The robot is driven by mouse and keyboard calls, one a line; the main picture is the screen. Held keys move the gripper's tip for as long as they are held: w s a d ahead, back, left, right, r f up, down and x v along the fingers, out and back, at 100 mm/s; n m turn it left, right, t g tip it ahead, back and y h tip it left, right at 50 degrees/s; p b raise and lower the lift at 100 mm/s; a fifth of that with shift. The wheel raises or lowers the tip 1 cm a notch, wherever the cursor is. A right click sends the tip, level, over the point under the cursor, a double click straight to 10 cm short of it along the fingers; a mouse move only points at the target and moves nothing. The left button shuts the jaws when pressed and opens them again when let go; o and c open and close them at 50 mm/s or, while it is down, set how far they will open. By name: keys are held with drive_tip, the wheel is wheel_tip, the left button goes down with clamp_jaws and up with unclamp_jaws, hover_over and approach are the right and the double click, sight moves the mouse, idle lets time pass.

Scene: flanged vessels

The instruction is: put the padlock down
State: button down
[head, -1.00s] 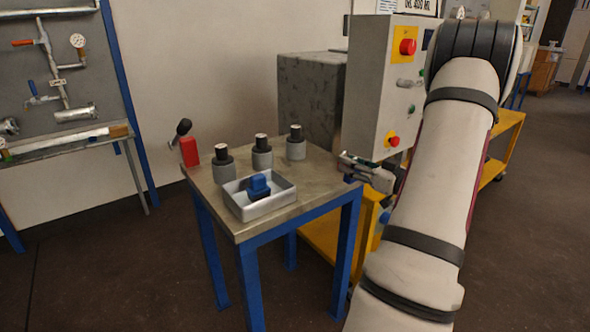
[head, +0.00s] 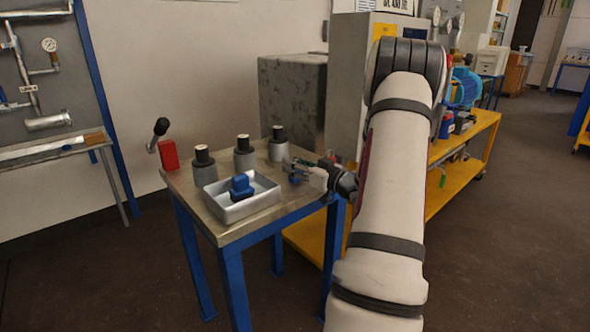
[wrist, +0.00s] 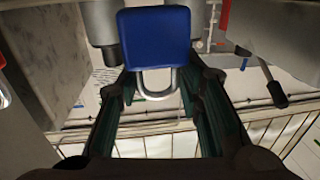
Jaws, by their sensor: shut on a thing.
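In the wrist view the padlock, a blue body (wrist: 155,38) with a bright metal shackle (wrist: 155,90), sits at the tips of my gripper (wrist: 156,82). My gripper is shut on it, with a finger on each side and the shackle between them. In the head view my gripper (head: 292,170) is over the right part of the small metal-topped table (head: 283,198), just right of the grey tray (head: 245,209).
Three grey vessels with dark tops (head: 204,170) stand along the table's back. A red block with a black-knobbed lever (head: 168,154) is at the left edge. A grey cabinet (head: 347,90) stands behind my arm.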

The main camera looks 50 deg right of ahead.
drive_tip(key=shift+f, duration=0.25)
drive_tip(key=shift+f, duration=0.15)
drive_tip(key=c, duration=1.1)
unclamp_jaws()
